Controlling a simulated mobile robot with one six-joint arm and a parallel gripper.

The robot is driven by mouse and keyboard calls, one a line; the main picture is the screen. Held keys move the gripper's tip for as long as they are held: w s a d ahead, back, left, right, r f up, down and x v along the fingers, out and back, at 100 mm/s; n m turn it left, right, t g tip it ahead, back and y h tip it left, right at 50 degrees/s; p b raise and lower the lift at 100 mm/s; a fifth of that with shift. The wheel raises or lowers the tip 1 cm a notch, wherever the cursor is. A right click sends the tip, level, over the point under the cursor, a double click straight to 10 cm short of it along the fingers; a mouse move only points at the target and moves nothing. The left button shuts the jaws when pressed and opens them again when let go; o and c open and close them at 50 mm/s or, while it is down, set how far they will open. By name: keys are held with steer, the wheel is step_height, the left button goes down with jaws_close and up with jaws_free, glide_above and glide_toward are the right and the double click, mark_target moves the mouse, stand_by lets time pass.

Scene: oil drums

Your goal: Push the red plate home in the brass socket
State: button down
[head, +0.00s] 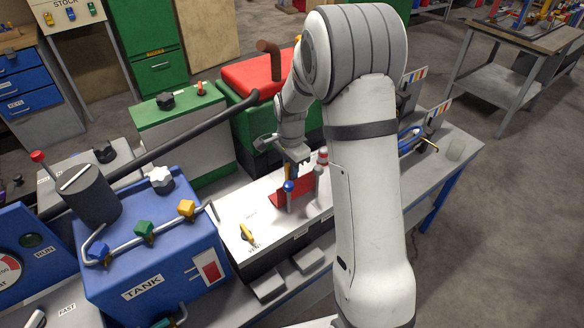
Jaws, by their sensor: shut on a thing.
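A red plate (278,199) shows low on the white-topped bench unit, beneath my gripper and partly behind a blue-capped post. My gripper (293,168) points down at the plate's upper edge and appears shut on it. The jaw contact is small and partly hidden by the post. I cannot make out a brass socket clearly, nor how far the plate sits in anything. My white arm covers the area right of the gripper.
The blue-capped post (289,190) and a red-capped post (322,158) stand close to my gripper. A yellow valve handle (247,232) is at the front left of the white top. A blue tank (150,262) stands left, a green-lidded box (178,112) behind.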

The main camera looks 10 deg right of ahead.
steer(key=shift+f+b, duration=0.3)
steer(key=shift+f, duration=0.05)
steer(key=c, duration=1.3)
jaws_free()
steer(key=shift+o, duration=0.2)
step_height(320, 180, up, 7)
steer(key=shift+r+b, duration=0.15)
steer(key=shift+b, duration=0.3)
steer(key=shift+s+r, duration=0.2)
steer(key=shift+r, duration=0.3)
steer(key=s+r+n+t, duration=0.1)
steer(key=s+n, duration=0.3)
steer(key=s, duration=0.4)
steer(key=s+r+n+t, duration=0.1)
steer(key=s+r+n, duration=0.3)
steer(key=s, duration=0.5)
steer(key=s+r+n+t, duration=0.1)
steer(key=s+r+n, duration=0.2)
steer(key=s+n, duration=0.2)
steer(key=s, duration=0.3)
steer(key=shift+s+d, duration=0.3)
steer(key=shift+d, duration=0.05)
